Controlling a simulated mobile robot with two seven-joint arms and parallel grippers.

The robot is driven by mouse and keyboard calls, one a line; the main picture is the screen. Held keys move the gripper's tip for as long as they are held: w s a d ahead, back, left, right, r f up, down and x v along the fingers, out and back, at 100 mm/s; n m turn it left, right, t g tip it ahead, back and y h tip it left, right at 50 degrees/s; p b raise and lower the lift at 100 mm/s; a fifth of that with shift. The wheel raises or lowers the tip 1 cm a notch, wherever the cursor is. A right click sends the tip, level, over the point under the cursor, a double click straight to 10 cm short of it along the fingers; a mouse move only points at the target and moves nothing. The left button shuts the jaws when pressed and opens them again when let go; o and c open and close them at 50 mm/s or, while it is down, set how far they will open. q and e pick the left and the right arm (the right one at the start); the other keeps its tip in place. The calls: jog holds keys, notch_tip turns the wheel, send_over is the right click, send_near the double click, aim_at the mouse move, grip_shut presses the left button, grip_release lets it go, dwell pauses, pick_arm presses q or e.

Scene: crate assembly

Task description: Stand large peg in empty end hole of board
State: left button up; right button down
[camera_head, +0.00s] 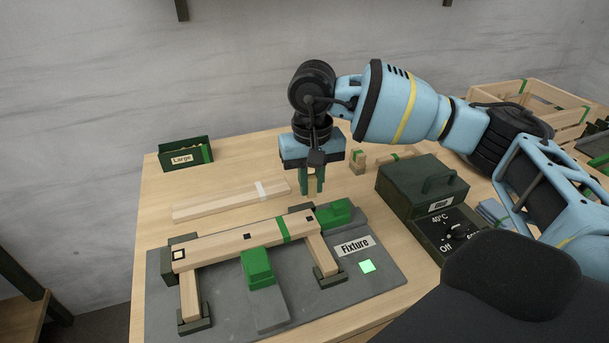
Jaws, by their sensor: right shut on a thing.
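The board (215,244) is a long wooden bar lying across the fixture (368,292), with a green band near its right part. Its left end hole shows a pale square peg top (179,255). A dark hole (247,237) shows mid-board, and a dark end hole (308,219) shows at the right end. My right gripper (312,186) points down just behind the board's right end, shut on a wooden peg that shows between its dark green fingers. The peg appears upright and above the table; its lower end is hard to make out. My left gripper is out of view.
A dark green box labelled Large (185,157) stands at the back left. A loose wooden bar (225,202) lies behind the board. Green clamps (257,268) flank the board. A dark heater box (420,187) with a dial and a wooden crate (520,97) stand at right.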

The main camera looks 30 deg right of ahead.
jog(key=shift+s+a+n, duration=0.3)
jog(key=shift+n, duration=0.2)
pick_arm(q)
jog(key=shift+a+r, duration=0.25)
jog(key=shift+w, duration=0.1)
pick_arm(e)
jog(key=shift+f, duration=0.1)
jog(key=shift+w+f, duration=0.1)
jog(key=shift+f, duration=0.05)
jog(key=shift+f+b, duration=0.95)
jog(key=shift+f, duration=1.65)
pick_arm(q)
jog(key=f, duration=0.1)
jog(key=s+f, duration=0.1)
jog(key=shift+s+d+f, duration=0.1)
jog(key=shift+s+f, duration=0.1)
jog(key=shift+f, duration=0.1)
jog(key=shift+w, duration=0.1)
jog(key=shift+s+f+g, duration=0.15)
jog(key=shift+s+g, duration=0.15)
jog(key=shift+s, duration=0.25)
